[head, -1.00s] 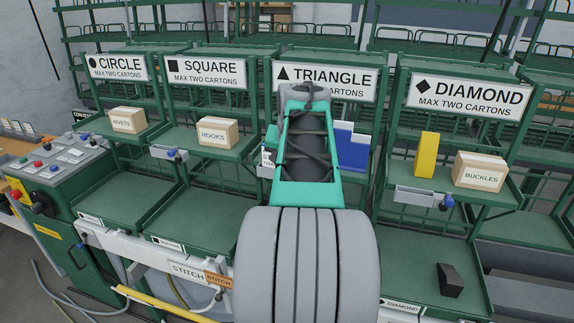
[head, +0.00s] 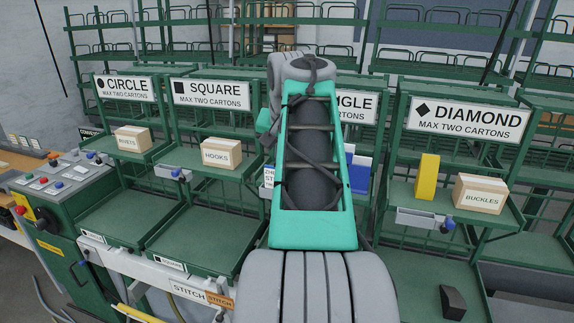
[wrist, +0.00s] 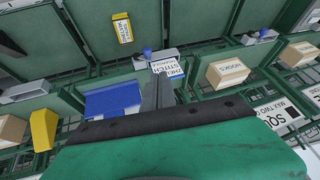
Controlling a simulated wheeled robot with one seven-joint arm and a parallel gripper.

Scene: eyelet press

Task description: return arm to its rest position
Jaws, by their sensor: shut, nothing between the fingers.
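My arm (head: 308,150), teal and grey, rises through the middle of the head view in front of the triangle bay. Its far end folds over near the top, and my gripper is hidden behind it there. In the wrist view my gripper (wrist: 163,92) shows as dark narrow fingers, shut and empty.
Green racks carry signs: circle, square (head: 211,94), triangle partly covered, diamond (head: 468,118). Cartons of rivets (head: 133,139), hooks (head: 222,152) and buckles (head: 480,194) stand on shelves. A control panel (head: 62,178) is left.

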